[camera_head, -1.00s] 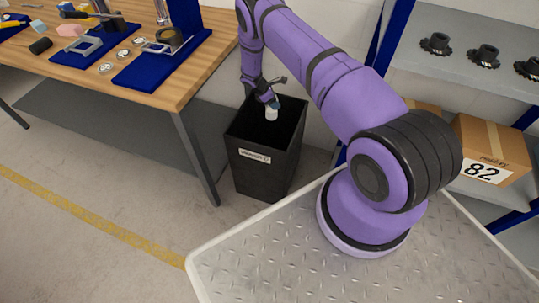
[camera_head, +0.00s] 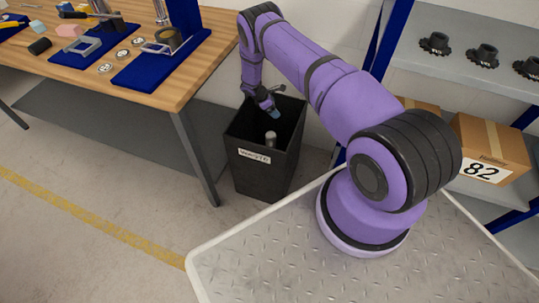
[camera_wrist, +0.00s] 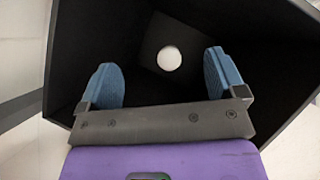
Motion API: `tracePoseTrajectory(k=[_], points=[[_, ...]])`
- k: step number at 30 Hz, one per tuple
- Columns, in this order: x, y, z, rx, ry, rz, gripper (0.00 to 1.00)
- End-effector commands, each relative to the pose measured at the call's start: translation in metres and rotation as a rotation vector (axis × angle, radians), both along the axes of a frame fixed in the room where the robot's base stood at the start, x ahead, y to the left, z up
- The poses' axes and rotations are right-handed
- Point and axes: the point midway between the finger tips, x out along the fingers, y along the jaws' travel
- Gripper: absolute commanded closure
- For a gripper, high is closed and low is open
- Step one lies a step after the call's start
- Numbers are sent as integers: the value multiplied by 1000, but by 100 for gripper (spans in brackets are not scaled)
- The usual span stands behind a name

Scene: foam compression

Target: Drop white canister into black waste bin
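The black waste bin (camera_head: 262,175) stands on the floor between the workbench and the shelf. The white canister (camera_head: 270,138) is inside the bin, apart from my gripper. In the wrist view the canister (camera_wrist: 169,58) shows as a pale round end deep between the dark bin walls (camera_wrist: 85,40). My gripper (camera_head: 272,113) is over the bin's mouth, pointing down into it. In the wrist view its two blue fingers (camera_wrist: 163,78) are spread wide with nothing between them.
A wooden workbench (camera_head: 150,88) with tools and blue fixtures is at the left, its metal leg (camera_head: 196,160) close beside the bin. A shelf (camera_head: 470,80) with black gears and cardboard boxes (camera_head: 490,145) is at the right. The floor at left is clear.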

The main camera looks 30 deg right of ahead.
Motion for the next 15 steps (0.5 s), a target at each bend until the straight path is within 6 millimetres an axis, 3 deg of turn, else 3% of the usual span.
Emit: tracePoseTrajectory(k=[8,15], points=[[1,2,3,0,-1,1,11],[8,20,33,0,-3,2,11]])
